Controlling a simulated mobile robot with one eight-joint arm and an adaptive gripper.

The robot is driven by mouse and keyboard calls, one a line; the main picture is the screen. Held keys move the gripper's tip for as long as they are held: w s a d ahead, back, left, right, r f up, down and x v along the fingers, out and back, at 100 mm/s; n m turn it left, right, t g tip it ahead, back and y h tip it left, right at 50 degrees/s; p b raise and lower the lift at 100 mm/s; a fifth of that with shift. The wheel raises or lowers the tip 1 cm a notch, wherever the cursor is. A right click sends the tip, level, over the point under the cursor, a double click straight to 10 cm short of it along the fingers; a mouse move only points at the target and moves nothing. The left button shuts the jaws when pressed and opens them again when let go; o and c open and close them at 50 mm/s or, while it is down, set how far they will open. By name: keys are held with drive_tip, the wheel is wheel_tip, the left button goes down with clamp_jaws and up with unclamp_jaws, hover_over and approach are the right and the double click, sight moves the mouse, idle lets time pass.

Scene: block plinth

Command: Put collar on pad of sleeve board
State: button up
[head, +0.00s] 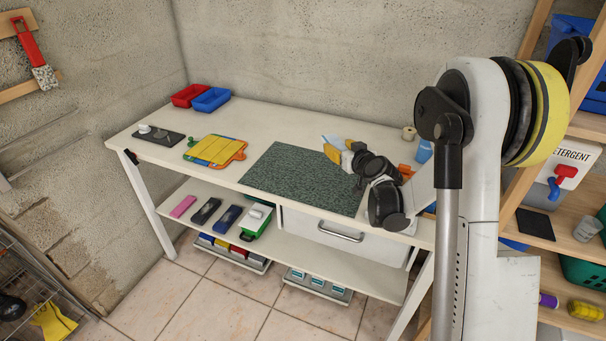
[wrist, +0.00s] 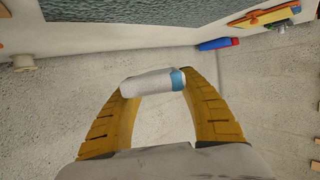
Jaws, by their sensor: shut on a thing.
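My gripper (wrist: 152,82) has yellow ribbed fingers, and they are shut on a pale grey-white rounded piece with a blue end (wrist: 150,82), which I take to be the collar. In the head view my gripper (head: 336,148) is above the back right of the green mat, with the collar only partly showing. A dark board (head: 172,140) with white round parts on it lies at the table's far left end; it may be the sleeve board. Its pad is too small to make out. The gripper is well to the right of it.
A yellow board with orange and blue edges (head: 215,150) lies between the dark board and the green speckled mat (head: 290,182). Red (head: 187,95) and blue (head: 211,99) trays stand at the back left. A tan roll (head: 409,132) and blue cup (head: 424,151) stand at right.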

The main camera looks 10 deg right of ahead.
drive_tip(key=w+d, duration=0.3)
drive_tip(key=d, duration=0.1)
drive_tip(key=b, duration=0.5)
hover_over(315, 183)
drive_tip(key=shift+n+y, duration=0.3)
drive_tip(key=shift+y, duration=0.1)
wheel_tip(315, 183, down, 7)
wheel_tip(315, 183, down, 4)
drive_tip(key=shift+w+f+b, duration=0.1)
drive_tip(key=shift+b, duration=1.1)
drive_tip(key=shift+r, duration=0.2)
drive_tip(key=o, duration=1.1)
drive_tip(key=shift+f, duration=0.1)
